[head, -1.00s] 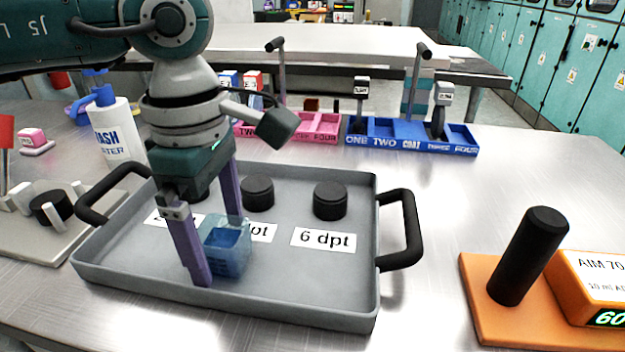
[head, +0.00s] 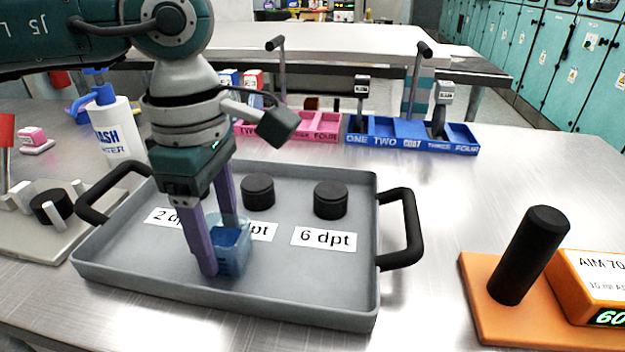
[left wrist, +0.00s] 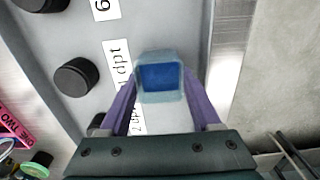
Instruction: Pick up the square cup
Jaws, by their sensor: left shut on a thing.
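The square cup (head: 234,251) is translucent light blue with a darker blue inside. It is upright at the grey tray (head: 300,285), in front of the middle label; whether its base touches the tray I cannot tell. My left gripper (head: 226,250) points down with its purple fingers shut on the cup's sides. In the left wrist view the cup (left wrist: 160,79) sits between the two fingertips (left wrist: 162,92), its blue opening facing the camera. The left finger hides part of the cup in the head view. My right gripper is not in view.
Black round knobs (head: 330,200) and white dpt labels (head: 323,239) are in the tray, which has black handles (head: 405,230). An orange stand with a black post (head: 528,256) is at right. Blue (head: 412,137) and pink racks stand behind. A wash bottle (head: 115,128) is at left.

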